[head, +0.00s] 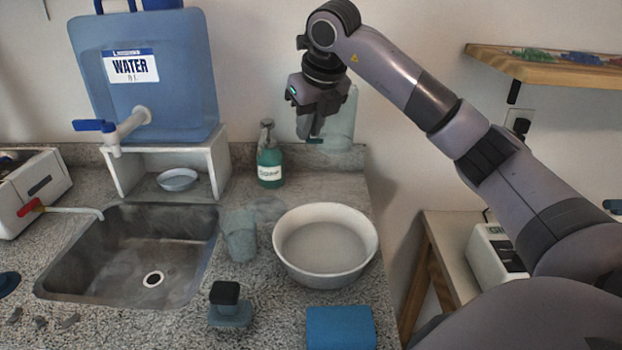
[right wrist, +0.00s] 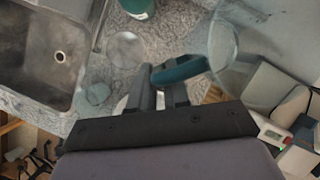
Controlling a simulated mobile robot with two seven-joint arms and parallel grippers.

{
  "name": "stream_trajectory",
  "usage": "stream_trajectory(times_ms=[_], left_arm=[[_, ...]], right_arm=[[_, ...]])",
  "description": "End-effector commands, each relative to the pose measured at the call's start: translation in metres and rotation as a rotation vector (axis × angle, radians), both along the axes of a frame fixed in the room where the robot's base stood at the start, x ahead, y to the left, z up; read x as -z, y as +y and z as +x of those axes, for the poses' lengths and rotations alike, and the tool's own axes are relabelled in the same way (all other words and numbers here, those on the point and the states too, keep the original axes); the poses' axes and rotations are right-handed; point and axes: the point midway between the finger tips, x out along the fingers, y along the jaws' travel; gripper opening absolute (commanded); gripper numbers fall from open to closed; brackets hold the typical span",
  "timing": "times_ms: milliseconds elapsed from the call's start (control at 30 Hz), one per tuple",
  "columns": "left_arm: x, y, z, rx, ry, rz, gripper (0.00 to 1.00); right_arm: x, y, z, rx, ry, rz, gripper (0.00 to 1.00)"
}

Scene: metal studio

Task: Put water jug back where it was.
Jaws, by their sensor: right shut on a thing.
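The water jug is clear with a teal handle. In the head view the jug (head: 343,122) is at the back right corner of the counter, partly behind my right gripper (head: 312,128). In the right wrist view its clear body (right wrist: 238,55) and teal handle (right wrist: 182,70) show, and my right gripper (right wrist: 162,78) is shut on the handle. The jug looks upright in the head view. I cannot tell whether its base touches the counter. My left gripper is not in view.
A green bottle (head: 270,165), a white basin (head: 326,275) and a clear cup (head: 240,236) stand on the counter (head: 190,310) right of the sink (head: 120,265). A blue water tank (head: 180,75) stands at the back left. A wooden shelf (head: 560,70) is at the right.

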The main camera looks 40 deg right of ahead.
Motion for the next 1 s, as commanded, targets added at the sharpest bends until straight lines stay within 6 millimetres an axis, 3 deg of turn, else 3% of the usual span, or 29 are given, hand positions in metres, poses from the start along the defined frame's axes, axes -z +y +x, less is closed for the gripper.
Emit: stream_trajectory(times_ms=[100, 300, 467, 733, 1000], left_arm=[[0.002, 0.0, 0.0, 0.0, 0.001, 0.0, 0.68], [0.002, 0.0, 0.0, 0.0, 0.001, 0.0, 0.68], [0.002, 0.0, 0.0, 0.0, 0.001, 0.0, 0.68], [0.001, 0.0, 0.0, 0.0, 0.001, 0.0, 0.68], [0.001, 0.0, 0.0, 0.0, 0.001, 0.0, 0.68]], right_arm=[[0.031, -0.001, -0.001, 0.001, 0.003, -0.002, 0.0], [0.063, 0.0, 0.0, -0.001, -0.001, 0.0, 0.0], [0.073, 0.0, 0.0, 0.0, -0.003, -0.001, 0.0], [0.109, -0.001, 0.0, 0.001, 0.0, -0.001, 0.0], [0.112, 0.0, 0.0, 0.0, -0.004, 0.0, 0.0]])
